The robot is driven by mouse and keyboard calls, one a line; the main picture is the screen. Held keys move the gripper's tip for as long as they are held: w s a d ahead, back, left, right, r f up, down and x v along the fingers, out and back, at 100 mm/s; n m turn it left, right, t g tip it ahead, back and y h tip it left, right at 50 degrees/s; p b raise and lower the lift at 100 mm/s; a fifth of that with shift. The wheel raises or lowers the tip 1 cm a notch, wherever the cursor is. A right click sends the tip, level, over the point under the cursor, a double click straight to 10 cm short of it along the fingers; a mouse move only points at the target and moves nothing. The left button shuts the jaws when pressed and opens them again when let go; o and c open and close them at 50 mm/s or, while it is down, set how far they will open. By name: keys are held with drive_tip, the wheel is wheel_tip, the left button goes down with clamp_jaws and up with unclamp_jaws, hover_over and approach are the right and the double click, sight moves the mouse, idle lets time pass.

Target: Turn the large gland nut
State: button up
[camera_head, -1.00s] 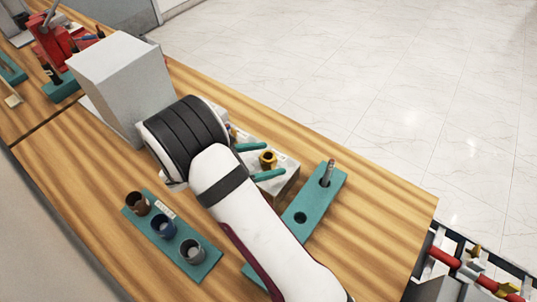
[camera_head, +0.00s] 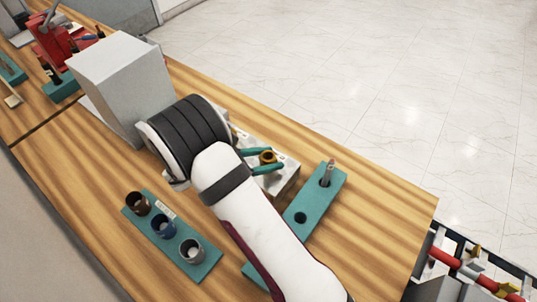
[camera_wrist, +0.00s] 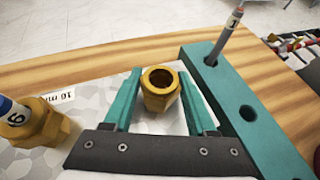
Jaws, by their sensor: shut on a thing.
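A brass-coloured gland nut (camera_head: 267,157) with an open round top stands upright on a light grey block (camera_head: 287,178). It also shows in the wrist view (camera_wrist: 160,88), with a hexagonal outer side. My gripper (camera_head: 265,160) is shut on this nut. Its two teal fingers lie on either side of it, as the wrist view shows (camera_wrist: 160,98). A second brass hexagonal nut (camera_wrist: 35,125) sits at the left of the wrist view, with a blue and white marked piece (camera_wrist: 14,110) rising from it. A partly readable label (camera_wrist: 60,97) lies beside it.
A teal holder (camera_head: 317,205) with an upright rod (camera_head: 328,172) and an empty hole stands close right of the nut. A teal rack (camera_head: 175,235) with three cylindrical sockets is at front left. A grey box (camera_head: 122,85) stands behind my wrist. Bare wood (camera_head: 385,205) is at right.

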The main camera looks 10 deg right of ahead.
drive_tip(key=m+g+h, duration=0.1)
drive_tip(key=m+g, duration=0.3)
clamp_jaws()
drive_tip(key=shift+m+g+y, duration=0.5)
drive_tip(key=shift+m+g, duration=1.9)
drive_tip(key=shift+g, duration=0.4)
drive_tip(key=o, duration=1.6)
unclamp_jaws()
drive_tip(key=v, duration=0.5)
drive_tip(key=shift+w+a+r, duration=0.1)
drive_tip(key=shift+a+r, duration=0.05)
drive_tip(key=shift+a, duration=0.2)
